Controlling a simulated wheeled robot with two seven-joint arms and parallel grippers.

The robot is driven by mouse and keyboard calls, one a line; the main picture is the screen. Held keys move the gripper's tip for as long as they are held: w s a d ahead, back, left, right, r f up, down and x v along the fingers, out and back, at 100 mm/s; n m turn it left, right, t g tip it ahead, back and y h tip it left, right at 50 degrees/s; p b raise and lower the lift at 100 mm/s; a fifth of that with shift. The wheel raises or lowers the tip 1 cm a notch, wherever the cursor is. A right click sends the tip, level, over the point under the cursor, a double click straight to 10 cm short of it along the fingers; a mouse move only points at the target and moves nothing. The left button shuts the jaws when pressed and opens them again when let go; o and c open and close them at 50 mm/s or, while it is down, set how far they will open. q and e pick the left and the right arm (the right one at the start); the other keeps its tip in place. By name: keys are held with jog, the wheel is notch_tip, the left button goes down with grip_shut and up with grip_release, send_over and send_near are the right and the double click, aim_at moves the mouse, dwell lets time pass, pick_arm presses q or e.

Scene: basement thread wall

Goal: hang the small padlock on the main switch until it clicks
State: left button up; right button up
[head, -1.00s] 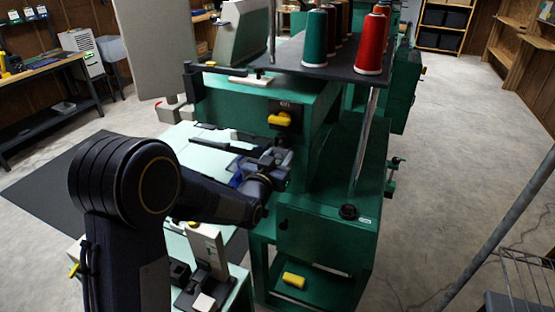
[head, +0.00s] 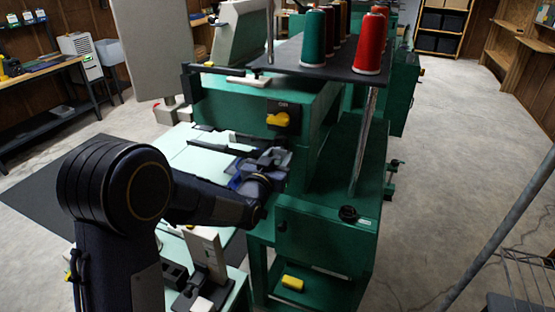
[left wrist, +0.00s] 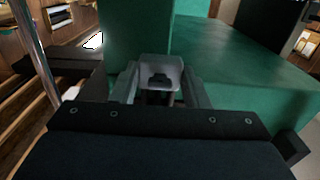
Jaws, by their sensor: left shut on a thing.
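The main switch (head: 279,119) is a yellow knob on a black plate, marked ON, on the front of the green machine head. My left gripper (head: 276,158) is just below the switch, in front of the green machine, and apart from the switch. In the left wrist view my left gripper (left wrist: 160,88) is shut on a small grey piece with a dark notch, which I take to be the small padlock (left wrist: 160,66). Its shackle cannot be made out. In the head view the fingers mostly hide the padlock. My right gripper is not in view.
A dark shelf with thread cones (head: 313,38) sits above the machine head, carried by a metal post (head: 363,140). Pale machine tables (head: 185,150) lie left of the gripper. A yellow block (head: 292,283) rests low on the green stand. The floor at right is mostly clear.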

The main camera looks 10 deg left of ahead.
pick_arm(q)
jog(key=shift+f, duration=0.15)
jog(key=shift+f+b, duration=0.15)
jog(key=shift+b, duration=0.35)
jog(key=o, duration=1.1)
jog(key=shift+c, duration=0.2)
jog(key=shift+s, duration=0.1)
